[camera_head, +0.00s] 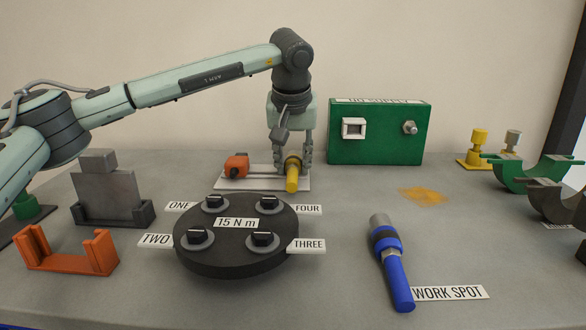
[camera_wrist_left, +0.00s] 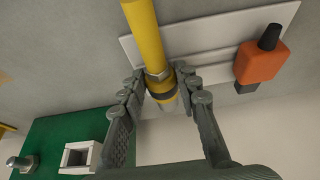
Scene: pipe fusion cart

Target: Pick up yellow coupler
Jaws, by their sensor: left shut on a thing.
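The yellow coupler (camera_head: 292,182) is a yellow cylinder with a metal collar, at a white plate (camera_head: 225,184) near the back of the table. My left gripper (camera_head: 291,166) points down over it, with one finger on each side and shut on its collar end. In the left wrist view the coupler (camera_wrist_left: 146,35) runs up from between the fingers of the gripper (camera_wrist_left: 162,83). Whether it still touches the plate is unclear. My right gripper is not in view.
An orange tool (camera_head: 236,166) lies close left on the same plate. A green box (camera_head: 376,140) stands behind to the right. A black round disc (camera_head: 236,250) with several knobs is in front. A blue tool (camera_head: 397,280) lies front right by the WORK SPOT label (camera_head: 450,293).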

